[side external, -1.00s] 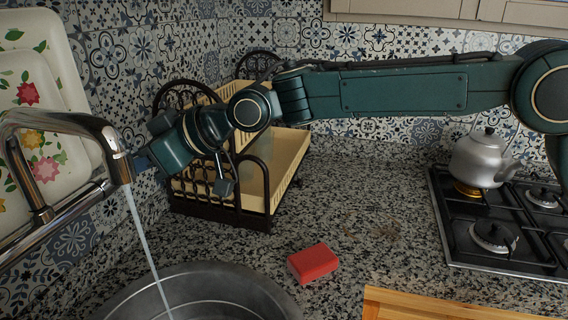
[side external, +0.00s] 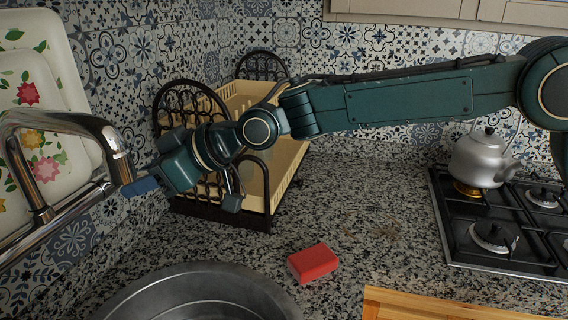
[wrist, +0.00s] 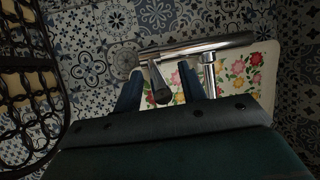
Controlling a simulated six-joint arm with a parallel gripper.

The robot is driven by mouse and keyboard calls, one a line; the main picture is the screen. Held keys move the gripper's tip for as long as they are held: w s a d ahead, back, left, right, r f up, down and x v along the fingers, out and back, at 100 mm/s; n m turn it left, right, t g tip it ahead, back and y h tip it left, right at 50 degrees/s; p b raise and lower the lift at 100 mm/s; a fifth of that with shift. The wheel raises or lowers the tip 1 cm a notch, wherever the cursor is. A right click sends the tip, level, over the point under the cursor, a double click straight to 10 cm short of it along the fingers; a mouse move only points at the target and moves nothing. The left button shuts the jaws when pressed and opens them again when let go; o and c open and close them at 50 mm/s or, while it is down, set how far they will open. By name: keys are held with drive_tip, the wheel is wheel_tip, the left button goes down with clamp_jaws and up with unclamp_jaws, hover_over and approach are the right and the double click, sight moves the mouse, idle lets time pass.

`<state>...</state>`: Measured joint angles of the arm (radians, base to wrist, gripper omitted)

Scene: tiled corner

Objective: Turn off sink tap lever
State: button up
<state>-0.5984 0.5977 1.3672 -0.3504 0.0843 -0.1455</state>
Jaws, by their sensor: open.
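The chrome tap (side external: 75,120) arches over the sink at the left of the side view, and no water runs from its spout. In the wrist view the tap's pipe (wrist: 200,47) runs along the wall. The lever (wrist: 159,88), with a dark end, sticks out from it towards me. My gripper (wrist: 160,70) is open, with one blue finger on each side of the lever. Whether a finger touches it I cannot tell. In the side view my gripper (side external: 142,187) is just right of the spout end, and the lever cannot be made out there.
The metal sink basin (side external: 200,285) is at lower left. A dish rack (side external: 265,195) stands close behind my wrist. A red sponge (side external: 314,262) lies on the granite counter. A kettle (side external: 480,160) sits on the stove (side external: 500,225) at right. Floral trays (side external: 45,85) lean behind the tap.

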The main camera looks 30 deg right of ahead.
drive_tip(key=v, duration=0.8)
idle(0.4)
drive_tip(key=shift+r, duration=0.1)
drive_tip(key=s+d+r+m+t+h, duration=0.1)
drive_tip(key=s+d+m+h, duration=0.35)
drive_tip(key=d, duration=0.85)
drive_tip(key=s+d+r+m+h, duration=0.1)
drive_tip(key=s+d+h, duration=0.1)
drive_tip(key=s+d, duration=0.8)
drive_tip(key=s+d+f+m+g+h, duration=0.1)
drive_tip(key=s+d+f+m+h, duration=0.1)
drive_tip(key=s+d, duration=0.6)
drive_tip(key=s+d+f+m+g+h, duration=0.1)
drive_tip(key=s+d+f+m+h, duration=0.1)
drive_tip(key=s+d+f+m, duration=0.2)
drive_tip(key=s+d+f, duration=0.2)
drive_tip(key=s+d, duration=0.2)
drive_tip(key=d, duration=0.1)
drive_tip(key=shift+d, duration=0.2)
